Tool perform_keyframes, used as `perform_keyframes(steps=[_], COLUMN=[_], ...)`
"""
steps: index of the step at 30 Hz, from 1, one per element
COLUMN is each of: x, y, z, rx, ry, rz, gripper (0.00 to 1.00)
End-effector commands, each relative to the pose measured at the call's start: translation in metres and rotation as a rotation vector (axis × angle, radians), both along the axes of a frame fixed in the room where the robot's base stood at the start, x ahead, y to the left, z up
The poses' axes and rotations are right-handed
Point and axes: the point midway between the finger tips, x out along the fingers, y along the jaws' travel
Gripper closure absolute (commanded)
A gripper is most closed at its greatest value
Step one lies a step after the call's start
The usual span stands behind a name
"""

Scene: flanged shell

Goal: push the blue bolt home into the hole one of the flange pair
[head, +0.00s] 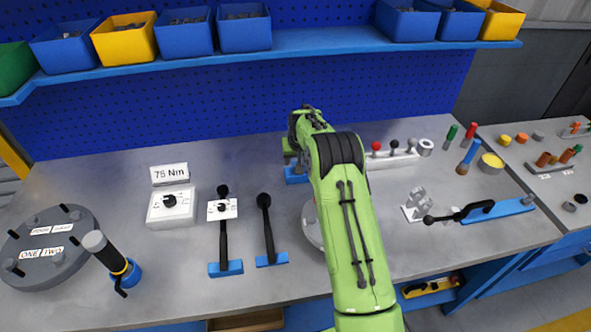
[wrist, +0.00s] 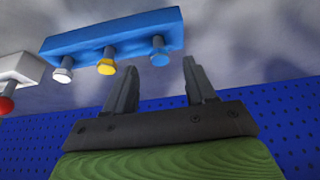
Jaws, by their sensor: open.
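The flange pair (head: 50,250) is a round grey disc at the far left of the bench in the head view. It has several dark pegs and white labels, ONE and TWO among them; hole one itself is too small to make out. The blue bolt (wrist: 159,51) stands in a blue rack (wrist: 110,36) in the wrist view, at the right end of its row. My gripper (wrist: 157,68) is open and empty, its two fingers apart and pointing toward the blue bolt, which appears between the fingertips. In the head view my arm hides the gripper and most of the rack (head: 296,176).
A white bolt (wrist: 63,70) and a yellow bolt (wrist: 106,63) stand beside the blue one in the rack. A dark-handled tool (head: 110,260) stands next to the flange disc. Two black-handled wrenches (head: 224,240) and a dial box (head: 171,205) lie mid-left. A shelf (head: 290,48) with bins spans the back.

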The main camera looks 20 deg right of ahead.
Motion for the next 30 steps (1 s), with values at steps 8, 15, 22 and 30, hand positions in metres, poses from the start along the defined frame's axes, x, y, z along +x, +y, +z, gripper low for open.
perform_keyframes(steps=[8, 15, 22, 30], x=[0.013, 0.013, 0.013, 0.013], y=[-0.003, -0.003, -0.003, -0.003], z=[-0.033, -0.032, -0.032, -0.031], rx=[0.000, 0.000, 0.000, 0.000], ry=[0.001, 0.001, 0.002, 0.000], rz=[0.000, 0.000, 0.000, 0.000], gripper=[0.45, 0.58, 0.94, 1.00])
